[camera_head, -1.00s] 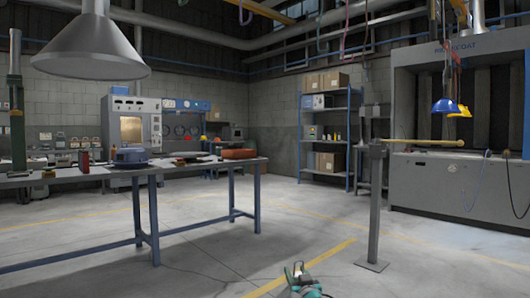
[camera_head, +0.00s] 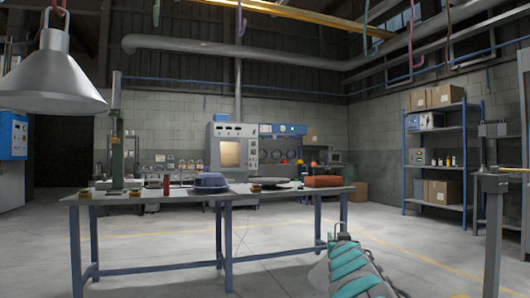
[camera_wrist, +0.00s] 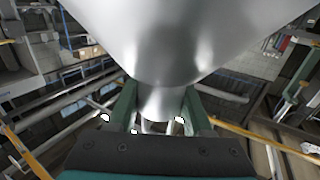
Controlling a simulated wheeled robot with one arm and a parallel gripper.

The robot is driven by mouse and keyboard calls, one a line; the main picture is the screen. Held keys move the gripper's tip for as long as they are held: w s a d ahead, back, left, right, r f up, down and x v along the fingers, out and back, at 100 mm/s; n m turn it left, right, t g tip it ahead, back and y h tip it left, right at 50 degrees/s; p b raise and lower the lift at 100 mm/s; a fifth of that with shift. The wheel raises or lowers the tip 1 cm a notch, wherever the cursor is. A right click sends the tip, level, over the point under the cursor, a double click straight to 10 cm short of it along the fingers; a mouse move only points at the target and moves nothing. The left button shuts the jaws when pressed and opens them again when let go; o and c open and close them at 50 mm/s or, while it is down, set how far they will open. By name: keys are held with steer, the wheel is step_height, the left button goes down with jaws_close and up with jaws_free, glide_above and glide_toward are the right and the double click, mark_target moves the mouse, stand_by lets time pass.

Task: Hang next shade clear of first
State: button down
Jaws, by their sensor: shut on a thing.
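A large silver shade (camera_head: 50,75) hangs at the upper left of the head view, its top loop at a pinkish hook (camera_head: 57,12). In the wrist view my gripper (camera_wrist: 160,108) has its green fingers on both sides of the neck of another silver shade (camera_wrist: 185,40). It is shut on that neck, and the wide bell fills the top of the picture. In the head view my arm rises at the bottom centre, low and to the right of the hanging shade, well apart in the picture. The held shade is mostly hidden there.
A workbench (camera_head: 160,197) with blue legs and several items stands ahead. More hooks hang from the ceiling, including a green one (camera_head: 156,12) and a pink one (camera_head: 410,32). A grey post (camera_head: 492,235) stands at the right, a blue shelf (camera_head: 435,140) behind it. Floor between is open.

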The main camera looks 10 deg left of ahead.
steer(key=s+a+r+n+y+p, duration=0.1)
steer(key=s+a+r, duration=0.4)
steer(key=r, duration=0.5)
steer(key=s+a+r+y, duration=0.1)
steer(key=s+a+r, duration=0.45)
steer(key=r, duration=0.45)
steer(key=s+a+r+n+y+p, duration=0.1)
steer(key=s+a+r, duration=0.4)
steer(key=r, duration=0.5)
steer(key=s+r+n+g+y+p, duration=0.1)
steer(key=s+r, duration=0.5)
steer(key=s, duration=0.3)
steer(key=s+d+r+n+y, duration=0.1)
steer(key=s+r, duration=0.4)
steer(key=s, duration=0.3)
steer(key=s+r+g+y+p, duration=0.1)
steer(key=s+r+y, duration=0.1)
steer(key=s+r, duration=0.55)
steer(key=w+a+f+p, duration=0.2)
steer(key=w+a, duration=0.1)
steer(key=w, duration=0.2)
steer(key=shift+a+h, duration=0.3)
steer(key=shift+w+a+p, duration=0.3)
steer(key=shift+w, duration=0.1)
steer(key=shift+p+x, duration=0.4)
steer(key=shift+x, duration=0.7)
steer(key=shift+a, duration=0.15)
